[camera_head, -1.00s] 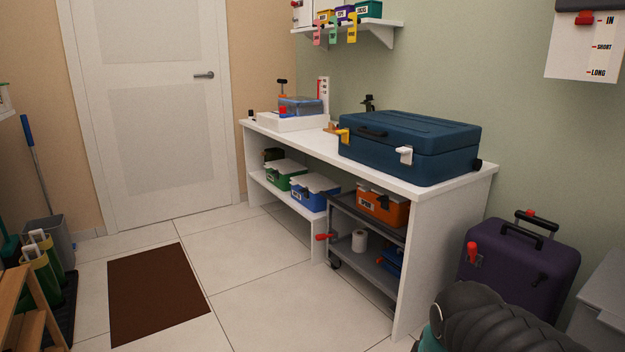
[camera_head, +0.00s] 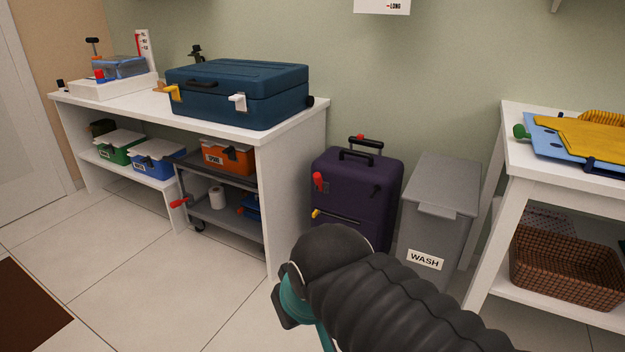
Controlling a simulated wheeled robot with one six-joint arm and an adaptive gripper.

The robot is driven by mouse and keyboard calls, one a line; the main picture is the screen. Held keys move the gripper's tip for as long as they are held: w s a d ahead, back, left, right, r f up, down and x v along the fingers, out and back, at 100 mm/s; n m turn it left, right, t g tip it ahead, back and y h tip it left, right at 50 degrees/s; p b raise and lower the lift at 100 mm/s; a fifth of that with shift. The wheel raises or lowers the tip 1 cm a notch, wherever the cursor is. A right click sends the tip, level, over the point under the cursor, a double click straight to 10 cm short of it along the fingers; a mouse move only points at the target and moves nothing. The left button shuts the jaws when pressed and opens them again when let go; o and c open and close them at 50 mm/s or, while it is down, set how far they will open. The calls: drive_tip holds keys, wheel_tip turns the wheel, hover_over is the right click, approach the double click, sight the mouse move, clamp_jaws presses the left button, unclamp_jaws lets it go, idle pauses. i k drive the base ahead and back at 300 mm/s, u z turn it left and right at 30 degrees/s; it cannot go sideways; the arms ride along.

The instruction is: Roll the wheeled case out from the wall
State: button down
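The wheeled case (camera_head: 350,198) is dark purple and stands upright near the green wall, between the white workbench and a grey bin. It has a dark top handle, a pull handle (camera_head: 366,144) with a red button behind it, a red latch on its left and a yellow-tipped bar low on its front. Its lower part is hidden behind my dark, ribbed arm. My arm rises from the bottom of the view in front of the case. My gripper's fingers do not show, so I cannot see whether they are open or shut.
The grey WASH bin (camera_head: 436,210) stands close at the case's right. The workbench (camera_head: 300,170) is close at its left, with a blue toolbox (camera_head: 238,92) on top and a cart (camera_head: 218,222) below. A white table (camera_head: 512,190) is at right. Floor (camera_head: 150,260) at front left is clear.

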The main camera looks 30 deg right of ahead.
sight(361, 193)
drive_tip(key=z, duration=0.3)
drive_tip(key=k, duration=0.35)
drive_tip(key=z, duration=1.4)
drive_tip(key=i, duration=0.85)
drive_tip(key=u, duration=0.8)
drive_tip(key=i, duration=0.6)
drive_tip(key=u, duration=0.5)
